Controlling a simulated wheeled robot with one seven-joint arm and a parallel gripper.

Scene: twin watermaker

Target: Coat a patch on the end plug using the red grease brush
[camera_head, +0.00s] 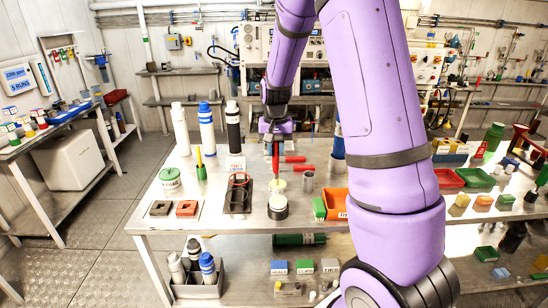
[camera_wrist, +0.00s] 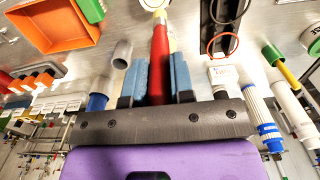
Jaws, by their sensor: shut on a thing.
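My gripper (camera_head: 276,134) is over the middle of the steel table, pointing down. It is shut on the red grease brush (camera_head: 275,158), which hangs roughly upright. In the wrist view the red handle of the brush (camera_wrist: 160,60) lies between my blue finger pads (camera_wrist: 160,78). The brush's lower end reaches down to a short round piece with a pale top and dark band (camera_head: 278,208), which looks like the end plug. Only a pale edge of it shows at the top of the wrist view. I cannot tell whether the bristles touch it or whether grease is on it.
A grey cup (camera_head: 308,182) and an orange bin (camera_head: 337,203) stand to the right. Tall white, blue-banded and black cylinders (camera_head: 206,128) stand at the back left.

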